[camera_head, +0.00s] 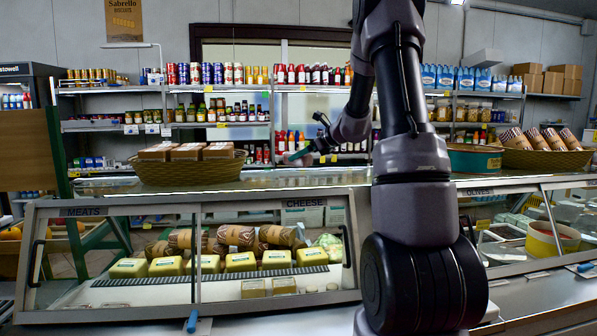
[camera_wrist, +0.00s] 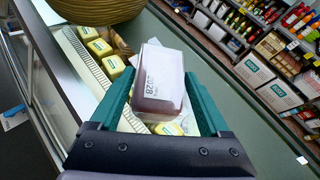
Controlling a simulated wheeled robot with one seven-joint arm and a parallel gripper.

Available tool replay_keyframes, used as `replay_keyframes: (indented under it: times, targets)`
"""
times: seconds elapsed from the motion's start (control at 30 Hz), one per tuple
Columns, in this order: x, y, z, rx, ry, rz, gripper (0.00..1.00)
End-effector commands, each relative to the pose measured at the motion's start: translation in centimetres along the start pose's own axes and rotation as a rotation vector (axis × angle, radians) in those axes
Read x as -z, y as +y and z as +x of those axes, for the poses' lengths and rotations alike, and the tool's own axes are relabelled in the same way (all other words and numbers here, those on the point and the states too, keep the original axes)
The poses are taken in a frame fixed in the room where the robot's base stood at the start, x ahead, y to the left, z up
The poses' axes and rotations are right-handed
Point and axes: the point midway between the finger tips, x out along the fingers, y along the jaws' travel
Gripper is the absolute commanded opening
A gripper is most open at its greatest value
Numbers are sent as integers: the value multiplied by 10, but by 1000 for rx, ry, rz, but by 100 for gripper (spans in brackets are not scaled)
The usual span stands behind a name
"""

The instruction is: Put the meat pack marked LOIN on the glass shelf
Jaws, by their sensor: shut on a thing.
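My gripper (camera_wrist: 160,82) is shut on a meat pack (camera_wrist: 160,72), a clear-wrapped pack with a pale printed top and a dark reddish side, between its green fingers. The print on it is small and partly readable as digits; I cannot read LOIN. In the head view my gripper (camera_head: 306,153) is small, behind and above the counter, right of the wicker basket. The glass shelf (camera_head: 320,178) seems to be the long glass top of the counter; yellow blocks show through it in the wrist view. The pack is above it; whether it touches is unclear.
A wicker basket (camera_head: 190,174) with several brown-topped packs stands on the counter at left. A teal tub (camera_head: 474,160) and another basket (camera_head: 540,160) stand at right. The case below holds cheese blocks (camera_head: 240,262) and rolls. Stocked shelves line the back wall. The glass between the baskets looks clear.

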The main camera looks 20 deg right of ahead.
Motion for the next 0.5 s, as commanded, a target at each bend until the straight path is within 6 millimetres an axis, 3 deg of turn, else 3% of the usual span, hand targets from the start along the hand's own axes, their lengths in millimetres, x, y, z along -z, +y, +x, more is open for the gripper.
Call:
replay_keyframes:
  times: [0.33,0.5]
  targets:
    - [37,7,20,-1,0,3,0]
    - [43,8,23,0,-2,0,0]
